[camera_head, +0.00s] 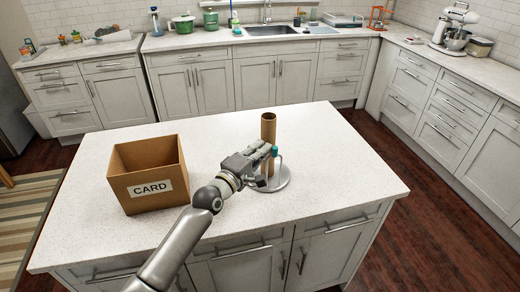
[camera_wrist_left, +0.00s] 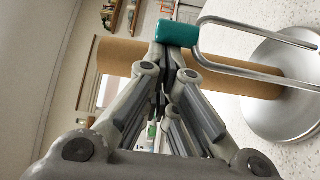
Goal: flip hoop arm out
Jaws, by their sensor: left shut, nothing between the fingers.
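A holder with a round metal base (camera_head: 282,182) stands on the island, with a brown cardboard tube (camera_head: 268,126) upright on it. Its bent wire hoop arm (camera_head: 281,170) has a teal end cap (camera_head: 275,151). The wrist view also shows the tube (camera_wrist_left: 120,56), the hoop arm (camera_wrist_left: 250,70), the teal cap (camera_wrist_left: 178,34) and the base (camera_wrist_left: 285,85). My left gripper (camera_head: 266,151) is shut and empty. Its fingertips (camera_wrist_left: 165,62) are right at the teal cap; I cannot tell whether they touch it. They hide part of the tube. My right gripper is not in view.
An open cardboard box (camera_head: 130,195) labelled CARD stands on the island (camera_head: 230,128) left of the holder. The island top to the right of the holder is clear. Counters with a sink (camera_head: 271,31) and a mixer (camera_head: 455,25) run along the walls.

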